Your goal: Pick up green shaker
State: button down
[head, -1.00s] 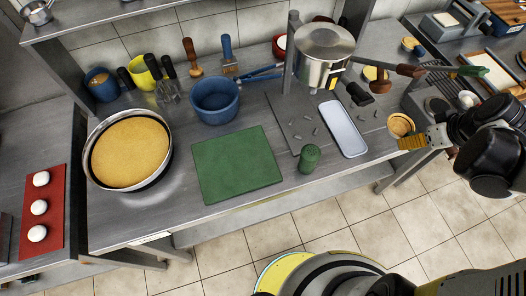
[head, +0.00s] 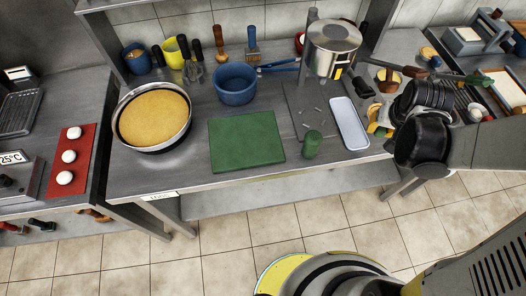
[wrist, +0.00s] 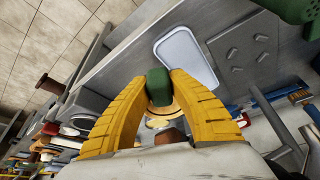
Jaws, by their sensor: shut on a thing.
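The green shaker (head: 312,144) stands upright on the metal counter, between the green cutting board and the pale tray. Its dotted green end also shows at the top right corner of the wrist view (wrist: 292,9). My gripper (head: 376,123) is over the counter's right part, right of the tray and apart from the shaker. In the wrist view, its yellow fingers (wrist: 160,82) are shut on a small dark green block (wrist: 157,79). The block is mostly hidden between the fingertips, so I cannot tell what it is.
The pale tray (head: 349,124) lies between my gripper and the shaker. The green board (head: 246,141) lies left of the shaker. A blue pot (head: 235,84), a large pan with a yellow filling (head: 153,117) and a steel pot (head: 334,37) stand around. The counter's front edge is near the shaker.

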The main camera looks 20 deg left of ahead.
aim_at(313, 139)
jog(key=j+u, duration=0.1)
jog(key=u, duration=0.35)
jog(key=i+j+u, duration=0.1)
jog(key=u, duration=0.35)
jog(key=k+j+u, duration=0.25)
jog(key=j+u, duration=0.25)
jog(key=k+j, duration=0.05)
jog(key=j, duration=0.05)
